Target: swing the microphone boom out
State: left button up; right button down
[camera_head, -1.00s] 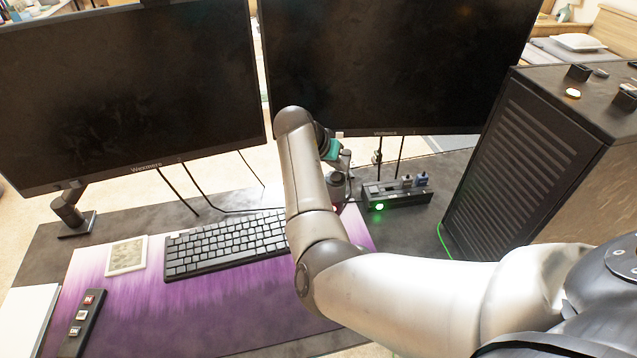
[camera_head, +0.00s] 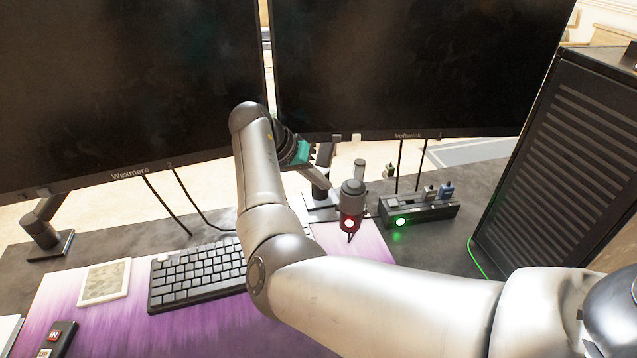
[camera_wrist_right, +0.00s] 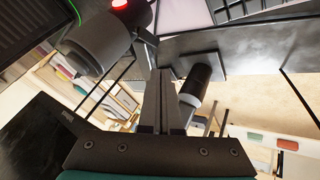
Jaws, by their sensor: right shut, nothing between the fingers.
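The microphone (camera_head: 351,205) is a grey cylinder with a red band and a glowing light, standing above the back edge of the purple mat. It also shows at the upper left of the right wrist view (camera_wrist_right: 97,42). Its boom is mostly hidden, and I cannot tell how it runs. My right gripper (camera_head: 326,183), with a teal part at its base, is left of the microphone and apart from it. Its fingers are shut and empty, in front of a dark monitor post (camera_wrist_right: 201,82). My left gripper is not in view.
Two dark monitors (camera_head: 130,90) (camera_head: 420,70) stand close behind the gripper. A lit hub (camera_head: 420,212) with plugs sits right of the microphone, then a black computer tower (camera_head: 555,160). A keyboard (camera_head: 200,275) lies at the left, partly behind my arm.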

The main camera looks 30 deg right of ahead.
jog(key=b+x, duration=0.1)
jog(key=x, duration=0.5)
jog(key=shift+a, duration=0.1)
jog(key=shift+d+f+b, duration=0.35)
jog(key=shift+f, duration=0.05)
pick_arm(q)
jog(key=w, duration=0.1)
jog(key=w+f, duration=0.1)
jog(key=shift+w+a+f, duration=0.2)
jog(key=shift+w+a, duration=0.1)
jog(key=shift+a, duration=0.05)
